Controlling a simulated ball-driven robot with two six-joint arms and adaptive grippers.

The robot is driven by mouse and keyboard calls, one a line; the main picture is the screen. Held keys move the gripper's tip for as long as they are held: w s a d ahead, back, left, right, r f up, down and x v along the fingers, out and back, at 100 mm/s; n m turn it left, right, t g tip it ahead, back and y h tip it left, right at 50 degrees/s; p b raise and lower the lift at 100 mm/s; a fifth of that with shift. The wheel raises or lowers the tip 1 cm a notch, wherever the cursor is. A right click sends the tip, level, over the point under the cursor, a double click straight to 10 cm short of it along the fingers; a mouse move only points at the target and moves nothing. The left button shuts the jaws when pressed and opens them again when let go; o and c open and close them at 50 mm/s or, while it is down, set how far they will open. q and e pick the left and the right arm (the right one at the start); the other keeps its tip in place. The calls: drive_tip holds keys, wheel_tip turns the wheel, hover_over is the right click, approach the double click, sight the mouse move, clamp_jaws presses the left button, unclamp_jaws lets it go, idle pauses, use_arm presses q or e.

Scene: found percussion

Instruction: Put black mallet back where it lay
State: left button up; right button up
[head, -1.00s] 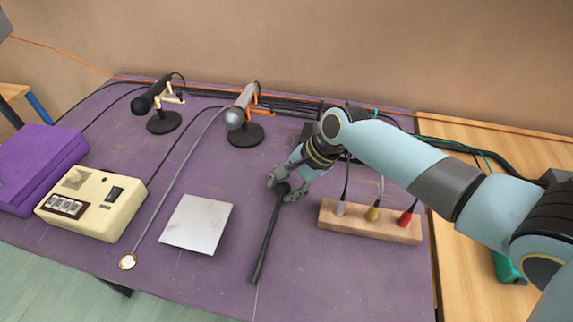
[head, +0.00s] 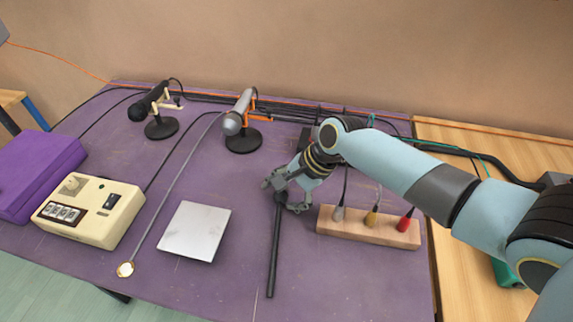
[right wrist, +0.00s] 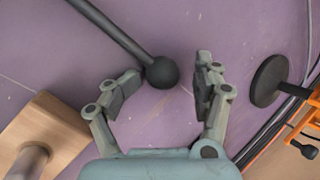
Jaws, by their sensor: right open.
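The black mallet (head: 274,250) lies on the purple table, its handle pointing toward the front edge. Its round head is mostly hidden behind my right gripper (head: 283,197) in the head view. In the right wrist view the ball-shaped mallet head (right wrist: 162,72) shows between the spread fingers of my right gripper (right wrist: 166,76), with the handle running to the upper left. The gripper is open; a gap shows on the right finger's side, and the left finger is close to the head, contact unclear. My left gripper is not in view.
A wooden block with coloured plugs (head: 350,228) stands just right of the gripper. A metal plate (head: 195,231) lies to the left. Two microphones (head: 238,112) (head: 150,101) stand behind. A cream counter box (head: 90,211) and purple case (head: 35,172) are far left.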

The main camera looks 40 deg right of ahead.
drive_tip(key=v, duration=1.2)
